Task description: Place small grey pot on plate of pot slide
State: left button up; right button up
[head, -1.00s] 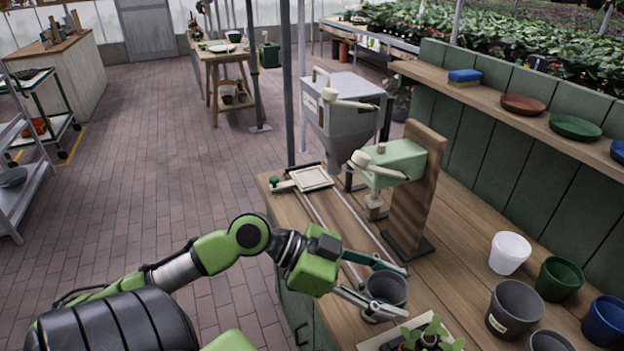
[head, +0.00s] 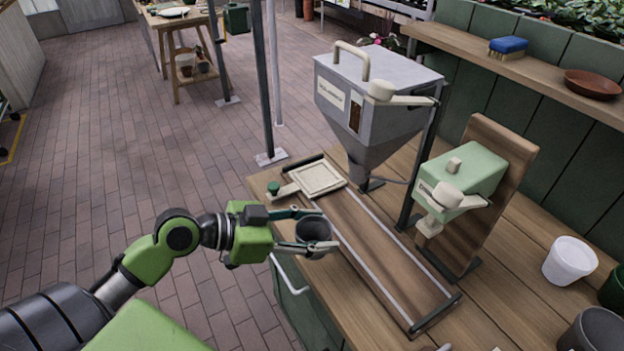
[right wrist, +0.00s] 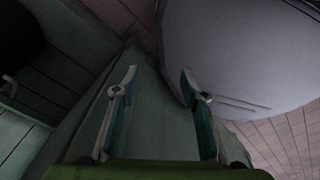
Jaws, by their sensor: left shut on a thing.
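In the head view my left gripper (head: 312,232) is shut on the small grey pot (head: 313,230). It holds the pot upright near the bench's left edge, just in front of the slide's plate. The pot slide (head: 385,262) is a pair of pale rails running along the bench. Its square cream plate (head: 319,177) sits at the far left end, with a green knob beside it, and is empty. In the right wrist view my right gripper (right wrist: 160,85) has its fingers apart with nothing between them.
A grey hopper (head: 375,100) stands behind the plate. A green dispenser (head: 465,178) on a wooden board stands right of the rails. A white pot (head: 570,261) and a larger dark pot (head: 594,330) stand at the right. A shelf (head: 530,75) runs along the back.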

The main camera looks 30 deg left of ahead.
pick_arm(q)
jog(key=w+a+f+n+y, duration=0.1)
jog(key=w+a+f+n+t+y+b, duration=0.1)
jog(key=a, duration=0.1)
jog(key=w+a+n+t+y, duration=0.1)
jog(key=shift+w+a+f+b, duration=0.15)
jog(key=shift+a+f+b, duration=0.1)
jog(key=shift+f+b, duration=0.15)
jog(key=w+a+r+n+t+y+b, duration=0.1)
jog(key=w+a+r+n+y+b, duration=0.15)
jog(key=w+a+n+y, duration=0.35)
jog(key=shift+y, duration=0.5)
jog(key=w, duration=0.5)
jog(key=w+a+p, duration=0.1)
jog(key=w, duration=0.4)
jog(key=w+a+f+p, duration=0.1)
jog(key=w, duration=0.4)
jog(key=shift+w+a+f, duration=0.1)
jog(key=shift+w+a, duration=0.15)
jog(key=shift+w, duration=0.15)
jog(key=shift+f, duration=1.55)
jog(key=o, duration=0.8)
jog(key=shift+s, duration=0.1)
